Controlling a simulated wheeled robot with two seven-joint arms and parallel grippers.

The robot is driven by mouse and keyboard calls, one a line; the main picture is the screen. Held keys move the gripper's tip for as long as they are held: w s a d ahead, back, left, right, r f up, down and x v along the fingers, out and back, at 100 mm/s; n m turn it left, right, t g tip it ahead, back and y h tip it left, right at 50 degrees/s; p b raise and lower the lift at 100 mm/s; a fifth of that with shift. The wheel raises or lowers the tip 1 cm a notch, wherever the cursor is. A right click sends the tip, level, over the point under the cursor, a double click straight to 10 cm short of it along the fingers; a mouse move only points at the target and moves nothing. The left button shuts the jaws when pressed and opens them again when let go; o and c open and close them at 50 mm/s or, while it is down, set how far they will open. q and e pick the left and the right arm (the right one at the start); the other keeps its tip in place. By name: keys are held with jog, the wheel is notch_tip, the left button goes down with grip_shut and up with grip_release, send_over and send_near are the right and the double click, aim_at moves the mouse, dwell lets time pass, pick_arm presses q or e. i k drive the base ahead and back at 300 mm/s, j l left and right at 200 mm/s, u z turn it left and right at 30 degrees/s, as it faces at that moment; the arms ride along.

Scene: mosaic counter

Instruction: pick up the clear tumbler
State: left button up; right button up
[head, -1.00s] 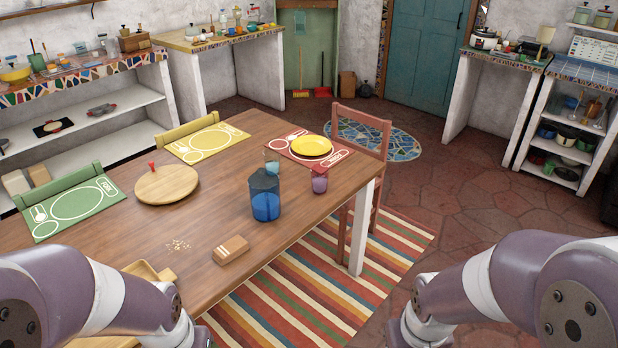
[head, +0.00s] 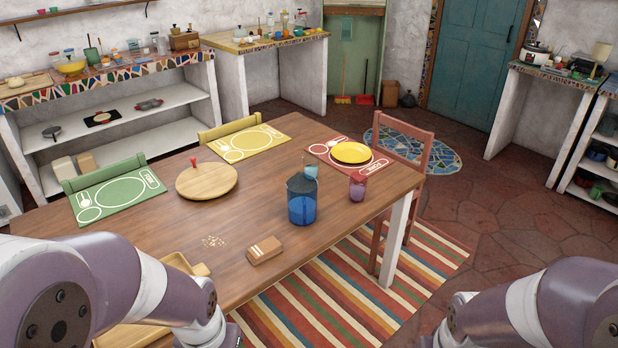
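A small clear, faintly bluish tumbler (head: 311,171) stands on the wooden table (head: 212,270), just behind the blue pitcher, which hides its lower part. The pitcher (head: 302,206) has a dark lid and blue contents. A purple cup (head: 357,188) stands to the right of the pitcher, near the table's right edge. My two arms come in at the bottom left and bottom right, with their ends cut off by the frame. Neither gripper shows.
A yellow plate (head: 352,152) lies on a red mat (head: 322,150) behind the tumbler. A round board (head: 212,184) with a red knob, a sponge-like block (head: 264,251) and crumbs (head: 213,241) are on the table. A red chair (head: 410,155) stands at its right end.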

aim_at(311, 167)
jog(key=i+l, duration=0.2)
jog(key=i, duration=0.4)
jog(key=i+l, duration=0.2)
jog(key=i, duration=0.35)
jog(key=i+l+z, duration=0.1)
jog(key=i, duration=0.5)
jog(key=i+l, duration=0.3)
jog(key=i, duration=0.3)
